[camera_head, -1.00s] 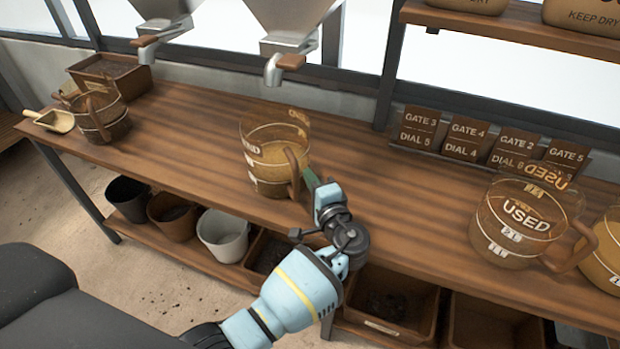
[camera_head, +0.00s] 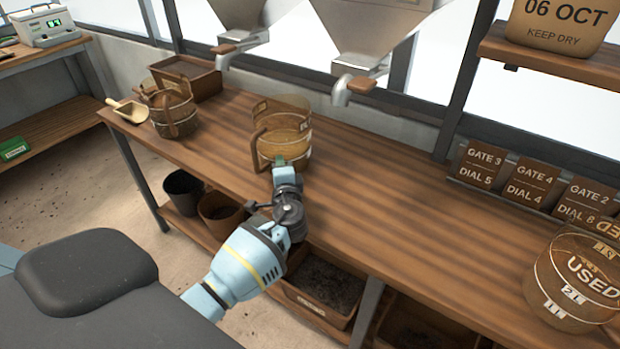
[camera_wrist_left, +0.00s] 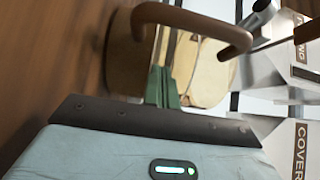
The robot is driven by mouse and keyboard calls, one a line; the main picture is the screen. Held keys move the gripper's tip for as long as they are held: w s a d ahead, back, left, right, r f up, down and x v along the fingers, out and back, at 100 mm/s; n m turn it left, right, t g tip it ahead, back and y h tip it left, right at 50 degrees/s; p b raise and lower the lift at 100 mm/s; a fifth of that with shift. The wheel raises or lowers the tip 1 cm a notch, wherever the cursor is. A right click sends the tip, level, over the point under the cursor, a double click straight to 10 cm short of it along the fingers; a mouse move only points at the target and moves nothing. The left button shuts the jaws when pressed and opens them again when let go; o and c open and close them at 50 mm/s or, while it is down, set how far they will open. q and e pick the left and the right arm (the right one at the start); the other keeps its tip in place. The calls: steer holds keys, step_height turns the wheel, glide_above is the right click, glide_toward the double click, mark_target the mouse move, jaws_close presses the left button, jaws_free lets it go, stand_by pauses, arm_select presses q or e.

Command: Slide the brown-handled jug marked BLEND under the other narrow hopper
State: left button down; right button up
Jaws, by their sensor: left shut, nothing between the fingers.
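The jug (camera_head: 290,135), see-through with brownish contents and a brown handle (camera_head: 258,148) now on its left, stands upright on the bench. It is in front of and between the spouts of the left narrow hopper (camera_head: 238,42) and the right narrow hopper (camera_head: 358,75). Its BLEND mark is not readable now. My left gripper (camera_head: 280,163) is shut and empty, low at the jug's near side. In the left wrist view its green fingers (camera_wrist_left: 160,88) are together against or just before the jug (camera_wrist_left: 195,75), near the handle (camera_wrist_left: 185,18); contact is unclear. My right gripper is out of view.
A jug marked USED (camera_head: 575,280) is at the right. The bench (camera_head: 400,190) is clear between. Gate cards (camera_head: 525,180) stand at the back.

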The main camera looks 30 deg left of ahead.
mark_target(270, 156)
arm_select(q)
steer(key=a, duration=0.3)
steer(key=shift+a+f, duration=0.15)
steer(key=shift+a, duration=0.15)
steer(key=shift+w+d, duration=0.1)
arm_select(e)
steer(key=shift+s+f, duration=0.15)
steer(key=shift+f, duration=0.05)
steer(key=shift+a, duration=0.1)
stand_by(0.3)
arm_select(q)
steer(key=shift+d, duration=0.1)
